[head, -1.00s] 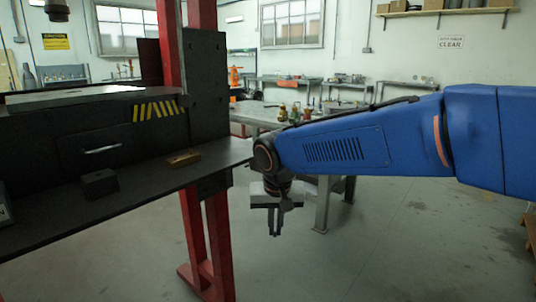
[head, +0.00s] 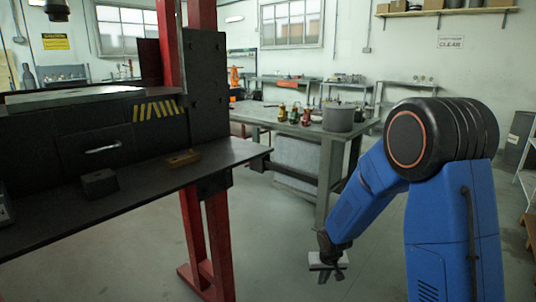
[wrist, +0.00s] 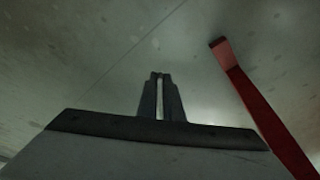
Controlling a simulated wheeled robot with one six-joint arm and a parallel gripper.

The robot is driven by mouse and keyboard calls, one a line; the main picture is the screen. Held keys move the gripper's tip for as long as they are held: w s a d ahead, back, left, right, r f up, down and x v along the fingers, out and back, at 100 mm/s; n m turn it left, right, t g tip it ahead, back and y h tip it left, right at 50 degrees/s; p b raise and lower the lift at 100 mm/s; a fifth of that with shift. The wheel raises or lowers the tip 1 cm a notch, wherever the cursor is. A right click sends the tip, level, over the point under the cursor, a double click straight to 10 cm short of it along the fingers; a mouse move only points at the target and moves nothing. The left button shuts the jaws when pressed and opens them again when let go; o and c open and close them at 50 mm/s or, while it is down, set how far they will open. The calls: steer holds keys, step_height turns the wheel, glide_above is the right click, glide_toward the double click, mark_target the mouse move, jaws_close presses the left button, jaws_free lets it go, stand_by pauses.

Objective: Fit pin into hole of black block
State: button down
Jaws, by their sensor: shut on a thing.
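The black block (head: 100,183) sits on the dark shelf (head: 140,192) at the left in the head view. Its hole is too small to make out. My gripper (head: 328,275) hangs low over open floor, right of the shelf and well apart from the block. In the wrist view my gripper (wrist: 159,82) is shut on a thin pale pin (wrist: 159,103), which shows as a narrow light strip between the dark fingers. The pin cannot be made out in the head view.
A small brown block (head: 183,158) lies on the shelf behind the black block. A red post (head: 203,230) stands at the shelf's right end; its red foot shows in the wrist view (wrist: 250,95). A workbench (head: 310,130) stands behind. The floor around my gripper is clear.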

steer(key=w+d+f, duration=0.2)
steer(key=d+f, duration=0.2)
steer(key=f, duration=0.3)
steer(key=w+d+f, duration=0.3)
steer(key=d+f, duration=0.1)
steer(key=f, duration=0.4)
steer(key=shift+w+d+f, duration=0.3)
steer(key=shift+d, duration=0.05)
